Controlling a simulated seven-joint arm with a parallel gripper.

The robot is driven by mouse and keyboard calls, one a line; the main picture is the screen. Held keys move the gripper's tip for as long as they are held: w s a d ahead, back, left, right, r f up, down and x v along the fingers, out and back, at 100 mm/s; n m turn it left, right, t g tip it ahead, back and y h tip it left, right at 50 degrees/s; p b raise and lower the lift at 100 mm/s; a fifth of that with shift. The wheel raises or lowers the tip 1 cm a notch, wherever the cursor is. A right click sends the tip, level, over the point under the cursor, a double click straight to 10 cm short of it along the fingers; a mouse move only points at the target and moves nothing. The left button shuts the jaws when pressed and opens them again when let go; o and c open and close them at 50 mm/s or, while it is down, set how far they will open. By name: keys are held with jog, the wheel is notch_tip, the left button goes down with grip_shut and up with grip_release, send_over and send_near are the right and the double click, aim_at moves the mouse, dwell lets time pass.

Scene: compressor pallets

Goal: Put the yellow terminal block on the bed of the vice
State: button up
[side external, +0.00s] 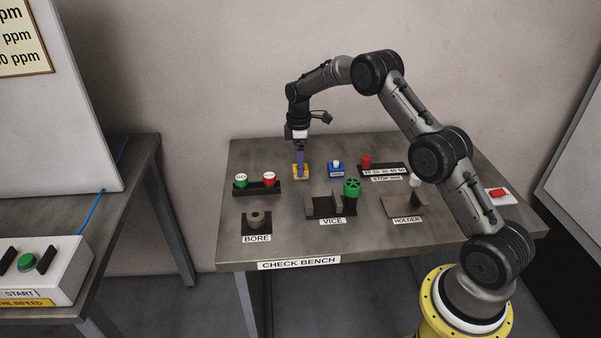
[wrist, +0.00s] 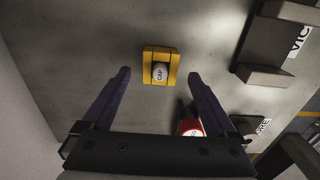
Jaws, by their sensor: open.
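My gripper (side external: 300,164) is directly over the block in the side view, fingers pointing down. In the wrist view the fingers (wrist: 157,75) are apart, with the block between and just beyond their tips; I cannot tell whether they touch it. The vice (side external: 322,205) has a dark bed between two upright jaws and a green handwheel (side external: 352,187). Its bed shows nothing on it.
A rack with a green and a red round piece (side external: 256,188) stands to the left. A blue block (side external: 336,170) stands right of the yellow one. The stop rail (side external: 384,170), bore fixture (side external: 257,222) and holder (side external: 405,207) are also on the bench (side external: 290,247).

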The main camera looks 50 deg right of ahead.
jog(key=shift+f, duration=1.2)
jog(key=c, duration=1.4)
jog(key=shift+c, duration=0.3)
jog(key=shift+r, duration=0.1)
jog(key=shift+r, duration=0.5)
notch_tip(320, 180, up, 2)
jog(key=shift+r, duration=0.1)
jog(key=s+a+r, duration=0.3)
jog(key=s+r, duration=0.1)
jog(key=s, duration=0.3)
jog(key=s+a+r, duration=0.4)
jog(key=s, duration=0.2)
jog(key=shift+s+a, duration=0.2)
jog(key=shift+s, duration=0.2)
